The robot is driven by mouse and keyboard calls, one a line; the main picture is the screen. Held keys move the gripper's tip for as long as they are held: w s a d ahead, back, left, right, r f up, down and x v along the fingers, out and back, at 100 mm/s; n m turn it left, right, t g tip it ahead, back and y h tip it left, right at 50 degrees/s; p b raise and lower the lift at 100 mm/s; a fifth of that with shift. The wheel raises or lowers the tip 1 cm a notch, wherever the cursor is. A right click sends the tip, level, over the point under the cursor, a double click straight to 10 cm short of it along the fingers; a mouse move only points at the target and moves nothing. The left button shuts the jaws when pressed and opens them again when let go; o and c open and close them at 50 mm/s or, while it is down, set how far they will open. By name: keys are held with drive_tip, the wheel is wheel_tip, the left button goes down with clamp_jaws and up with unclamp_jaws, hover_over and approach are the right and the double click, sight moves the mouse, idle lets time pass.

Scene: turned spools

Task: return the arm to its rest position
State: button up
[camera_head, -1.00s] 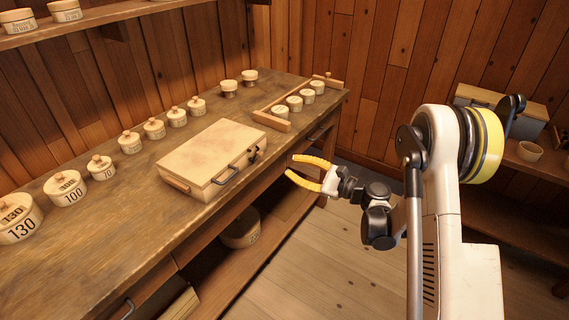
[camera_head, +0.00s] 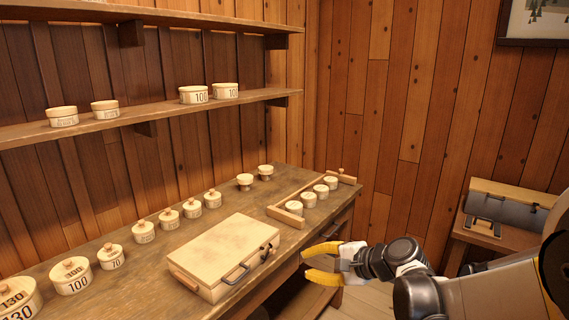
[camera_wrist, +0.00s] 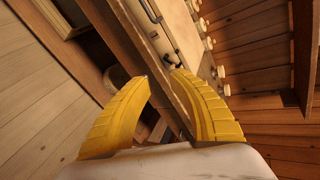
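My gripper (camera_head: 322,263) has yellow fingers and is in front of the bench's front edge, right of the wooden case. Its fingers are apart with nothing between them. In the wrist view the two yellow fingers (camera_wrist: 161,78) also stand apart and empty, with the bench edge and floor beyond. My arm reaches in from the lower right of the head view.
The wooden bench (camera_head: 150,285) carries a closed case (camera_head: 225,255), several lidded spools (camera_head: 144,232) and a rack (camera_head: 284,216) with small spools. Wall shelves (camera_head: 140,118) hold more pots. A grey toolbox (camera_head: 505,213) stands at right. Open floor lies before the bench.

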drive_tip(key=s+d+r+n+h, duration=0.1)
drive_tip(key=s+d+n+h, duration=0.3)
drive_tip(key=s, duration=0.8)
drive_tip(key=s+d+n+h, duration=0.5)
drive_tip(key=s+d+n, duration=0.2)
drive_tip(key=s, duration=0.5)
drive_tip(key=shift+s+d+r+g, duration=0.3)
drive_tip(key=shift+s+d+r, duration=0.1)
drive_tip(key=shift+d, duration=0.3)
idle(0.6)
